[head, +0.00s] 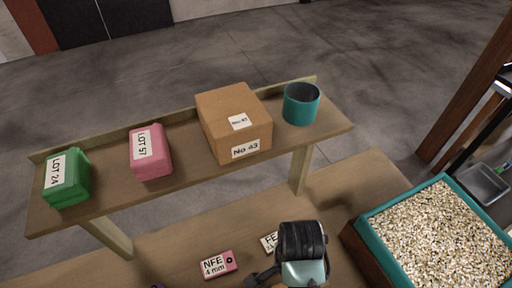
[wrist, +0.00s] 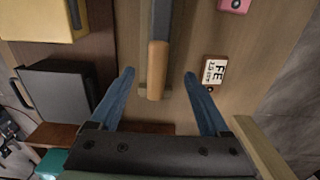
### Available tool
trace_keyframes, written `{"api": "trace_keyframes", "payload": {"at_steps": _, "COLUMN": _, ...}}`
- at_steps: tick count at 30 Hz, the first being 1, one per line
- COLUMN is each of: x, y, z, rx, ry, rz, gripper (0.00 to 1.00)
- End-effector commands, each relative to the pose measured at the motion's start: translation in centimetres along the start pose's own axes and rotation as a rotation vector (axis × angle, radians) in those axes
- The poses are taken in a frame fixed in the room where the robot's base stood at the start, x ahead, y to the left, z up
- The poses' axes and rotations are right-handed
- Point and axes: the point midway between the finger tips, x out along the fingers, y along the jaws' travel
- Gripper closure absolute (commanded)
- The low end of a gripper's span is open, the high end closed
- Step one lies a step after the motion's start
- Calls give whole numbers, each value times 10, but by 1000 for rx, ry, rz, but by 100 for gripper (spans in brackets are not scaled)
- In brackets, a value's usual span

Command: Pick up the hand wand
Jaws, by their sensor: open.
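The hand wand appears to be the long tool with a dark grey shaft and a tan wooden handle (wrist: 157,70) in the wrist view. It lies on the wooden surface, its handle end toward me and its far end cut off by the frame. My gripper (wrist: 159,74) is open, with one blue finger on each side of the handle and visible gaps on both sides. I cannot tell its height above the handle. In the head view my wrist shows at the bottom centre; I cannot make out the wand there.
An FE card (wrist: 215,71) lies right of the right finger. A dark grey box (wrist: 58,90) and yellow box (wrist: 45,22) stand left. A raised shelf (head: 105,200) holds green, pink and cardboard boxes and a teal cup (head: 301,104). A teal-rimmed pellet bin (head: 375,232) stands right.

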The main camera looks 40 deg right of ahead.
Motion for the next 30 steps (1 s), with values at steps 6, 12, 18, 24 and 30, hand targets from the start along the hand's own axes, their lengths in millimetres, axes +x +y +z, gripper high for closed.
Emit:
{"api": "trace_keyframes", "payload": {"at_steps": 6, "x": 26, "y": 0, "z": 0, "rx": -2, "ry": 0, "rz": -2, "gripper": 20}}
{"api": "trace_keyframes", "payload": {"at_steps": 12, "x": 40, "y": 3, "z": 0, "rx": -2, "ry": 0, "rz": 0, "gripper": 20}}
{"api": "trace_keyframes", "payload": {"at_steps": 18, "x": 70, "y": 6, "z": -1, "rx": -4, "ry": 0, "rz": -1, "gripper": 20}}
{"api": "trace_keyframes", "payload": {"at_steps": 24, "x": 80, "y": 5, "z": -2, "rx": -4, "ry": 2, "rz": -5, "gripper": 20}}
{"api": "trace_keyframes", "payload": {"at_steps": 30, "x": 80, "y": 5, "z": -2, "rx": -4, "ry": 2, "rz": -5, "gripper": 25}}
